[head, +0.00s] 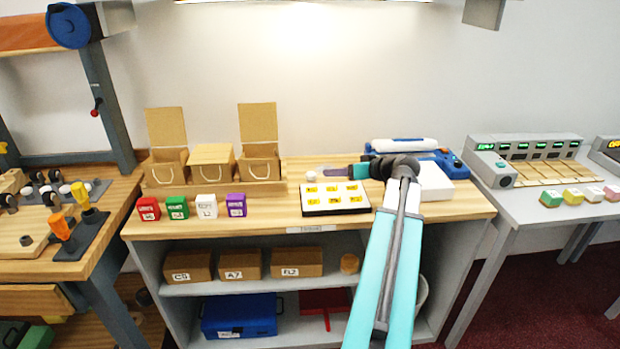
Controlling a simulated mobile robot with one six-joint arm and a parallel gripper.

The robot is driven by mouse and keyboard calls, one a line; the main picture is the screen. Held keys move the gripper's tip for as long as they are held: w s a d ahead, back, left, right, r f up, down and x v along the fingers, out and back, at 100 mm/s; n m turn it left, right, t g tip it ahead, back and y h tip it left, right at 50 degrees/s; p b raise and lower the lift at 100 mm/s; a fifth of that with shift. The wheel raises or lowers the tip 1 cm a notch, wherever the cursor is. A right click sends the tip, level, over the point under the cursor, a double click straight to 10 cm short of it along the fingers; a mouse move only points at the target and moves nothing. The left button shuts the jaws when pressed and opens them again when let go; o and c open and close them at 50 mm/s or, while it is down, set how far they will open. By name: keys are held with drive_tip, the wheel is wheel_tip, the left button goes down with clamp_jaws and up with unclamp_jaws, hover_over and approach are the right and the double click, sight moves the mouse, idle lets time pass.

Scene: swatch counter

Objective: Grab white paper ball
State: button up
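A small white lump (311,176), which looks like the paper ball, lies on the wooden counter (292,174) behind the white board with yellow tags. My arm reaches in from the lower right and bends left over the counter. My gripper (324,172) points left, low over the counter, with its tip just right of the white lump. A small gap seems to lie between them, but touching cannot be ruled out. The fingers are too small and edge-on to show whether they are open or shut.
The tagged board (364,208) lies in front of the gripper. A white box (436,182) and a blue device (448,160) stand to the right. Red, green, white and purple blocks (236,205) and cardboard boxes (212,158) stand left. A shelf with boxes is below.

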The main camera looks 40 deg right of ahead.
drive_tip(key=p, duration=0.1)
approach(314, 174)
drive_tip(key=x, duration=0.3)
drive_tip(key=shift+w+d, duration=0.1)
drive_tip(key=shift+w, duration=0.3)
drive_tip(key=shift+w+f, duration=0.15)
drive_tip(key=shift+w, duration=0.1)
drive_tip(key=shift+p+x, duration=0.9)
drive_tip(key=shift+x, duration=1.75)
drive_tip(key=shift+s+f, duration=0.1)
drive_tip(key=shift+c, duration=0.4)
drive_tip(key=c, duration=1.1)
